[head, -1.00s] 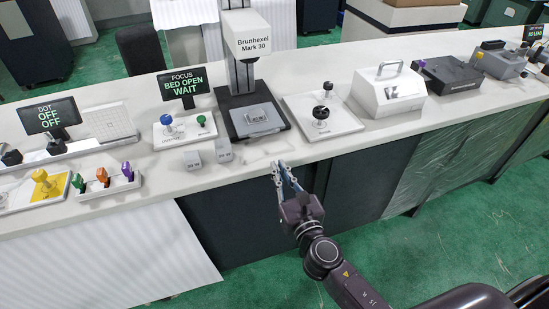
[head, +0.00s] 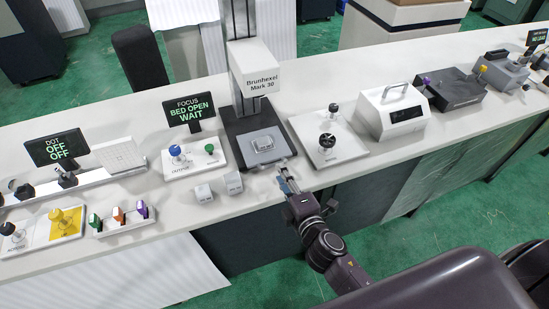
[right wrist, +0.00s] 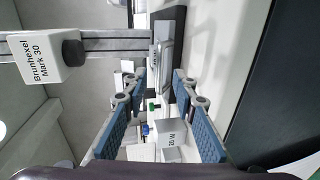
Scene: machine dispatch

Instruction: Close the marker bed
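The marker (head: 252,66), labelled Brunhexel Mark 30, stands on the counter. Its grey bed (head: 263,143) sits on the dark base (head: 240,124) below the white head, carrying a small light grey block. The focus screen (head: 189,111) reads "BED OPEN WAIT". My right gripper (head: 285,178) is just in front of the base, at the counter's front edge. In the right wrist view its two blue-padded fingers (right wrist: 157,88) are apart with nothing gripped; the bed (right wrist: 163,48) shows beyond the fingertips. Contact with the bed cannot be told. My left gripper is not in view.
Two small white blocks (head: 234,182) stand left of my right gripper. The focus panel (head: 193,163) has blue and green knobs. A white plate (head: 310,142) with black knobs lies right of the marker, and a white box (head: 391,115) with a handle is beyond it.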

